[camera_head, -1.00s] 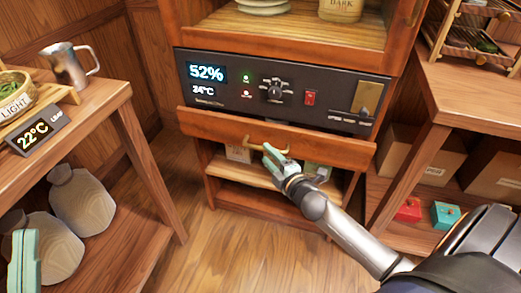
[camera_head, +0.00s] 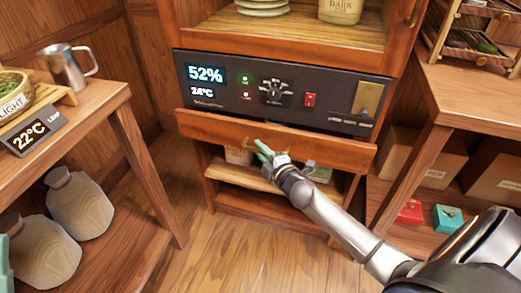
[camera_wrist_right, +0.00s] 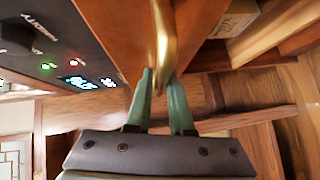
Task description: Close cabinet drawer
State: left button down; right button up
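The cabinet drawer (camera_head: 320,148) is below the black control panel, and its wooden front stands out from the cabinet. Its brass handle (camera_wrist_right: 161,35) runs between the green fingers of my right gripper (camera_wrist_right: 160,78) in the right wrist view. The fingers are close together on either side of the handle. In the head view my right gripper (camera_head: 262,150) is at the drawer front and hides most of the handle. Only a sliver of my left gripper (camera_head: 4,265) shows at the left edge, so its opening is hidden.
The control panel (camera_head: 225,95) is above the drawer, and an open shelf (camera_head: 240,177) is below it. A wooden table (camera_head: 95,105) with a metal pitcher (camera_head: 68,68) stands left. Another table (camera_head: 470,95) stands right. Bare floor (camera_head: 240,250) lies in front.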

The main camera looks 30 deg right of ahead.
grip_shut()
dwell(1.0)
